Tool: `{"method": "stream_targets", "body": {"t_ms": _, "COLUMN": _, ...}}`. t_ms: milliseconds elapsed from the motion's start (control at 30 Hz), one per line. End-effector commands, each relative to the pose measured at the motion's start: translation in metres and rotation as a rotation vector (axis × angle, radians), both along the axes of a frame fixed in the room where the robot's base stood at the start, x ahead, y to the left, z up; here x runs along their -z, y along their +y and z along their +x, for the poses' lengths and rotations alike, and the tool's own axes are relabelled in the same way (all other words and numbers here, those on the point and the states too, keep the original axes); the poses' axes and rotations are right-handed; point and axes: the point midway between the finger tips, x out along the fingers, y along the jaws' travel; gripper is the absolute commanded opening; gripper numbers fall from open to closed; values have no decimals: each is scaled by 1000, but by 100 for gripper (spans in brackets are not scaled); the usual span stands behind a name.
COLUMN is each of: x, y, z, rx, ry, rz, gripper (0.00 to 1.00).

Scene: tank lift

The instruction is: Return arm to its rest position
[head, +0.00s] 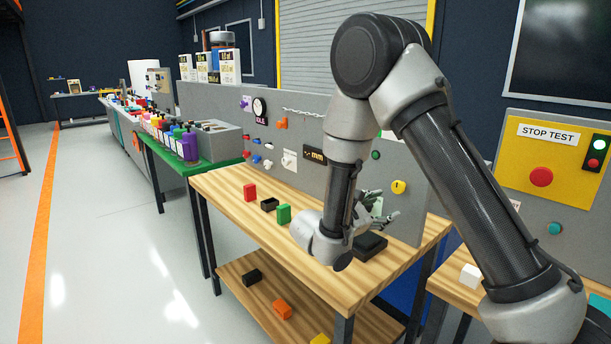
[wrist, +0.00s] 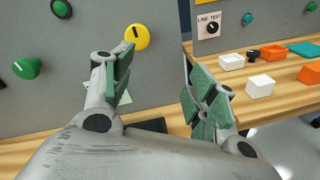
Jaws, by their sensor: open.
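My gripper (head: 385,212) is above the right part of the wooden workbench (head: 222,186), in front of the grey panel (head: 408,208). In the wrist view my gripper (wrist: 160,92) shows its two green-padded fingers spread wide with nothing between them. My arm is bent, with its elbow high and the forearm hanging down to the bench. A dark block or tray (head: 370,246) lies on the bench just below the gripper. A yellow knob (head: 398,187) is on the panel close to the gripper; it also shows in the wrist view (wrist: 137,37).
A red block (head: 250,192), a black tray (head: 269,205) and a green block (head: 284,214) stand on the bench's left part. A yellow STOP TEST panel (head: 541,150) is at right. In the wrist view, a white block (wrist: 260,86) sits on the neighbouring bench. Floor at left is clear.

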Motion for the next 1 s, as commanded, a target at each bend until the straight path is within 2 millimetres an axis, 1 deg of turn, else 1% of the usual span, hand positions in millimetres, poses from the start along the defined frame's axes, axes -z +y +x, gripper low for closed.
{"method": "stream_targets", "body": {"t_ms": 67, "x": 15, "y": -18, "z": -21, "rx": 95, "ry": 72, "rz": 27, "gripper": 58}}
{"method": "stream_targets", "body": {"t_ms": 133, "x": 19, "y": -35, "z": -46, "rx": 202, "ry": 122, "rz": 81, "gripper": 58}}
{"method": "stream_targets", "body": {"t_ms": 267, "x": 10, "y": -65, "z": -96, "rx": 420, "ry": 157, "rz": 249, "gripper": 58}}
{"method": "stream_targets", "body": {"t_ms": 300, "x": 7, "y": -72, "z": -111, "rx": 483, "ry": 159, "rz": 310, "gripper": 58}}
{"method": "stream_targets", "body": {"t_ms": 367, "x": 1, "y": -81, "z": -133, "rx": 572, "ry": 151, "rz": 410, "gripper": 58}}
{"method": "stream_targets", "body": {"t_ms": 433, "x": -7, "y": -87, "z": -159, "rx": 673, "ry": 131, "rz": 539, "gripper": 58}}
{"method": "stream_targets", "body": {"t_ms": 500, "x": -14, "y": -90, "z": -184, "rx": 768, "ry": 97, "rz": 688, "gripper": 58}}
{"method": "stream_targets", "body": {"t_ms": 600, "x": -27, "y": -88, "z": -216, "rx": 888, "ry": 25, "rz": 920, "gripper": 58}}
{"method": "stream_targets", "body": {"t_ms": 700, "x": -41, "y": -81, "z": -240, "rx": 975, "ry": -70, "rz": 1151, "gripper": 58}}
{"method": "stream_targets", "body": {"t_ms": 867, "x": -71, "y": -71, "z": -266, "rx": 1050, "ry": -259, "rz": 1489, "gripper": 58}}
{"method": "stream_targets", "body": {"t_ms": 900, "x": -80, "y": -70, "z": -271, "rx": 1058, "ry": -311, "rz": 1561, "gripper": 58}}
{"method": "stream_targets", "body": {"t_ms": 1000, "x": -101, "y": -71, "z": -284, "rx": 1057, "ry": -433, "rz": 1702, "gripper": 58}}
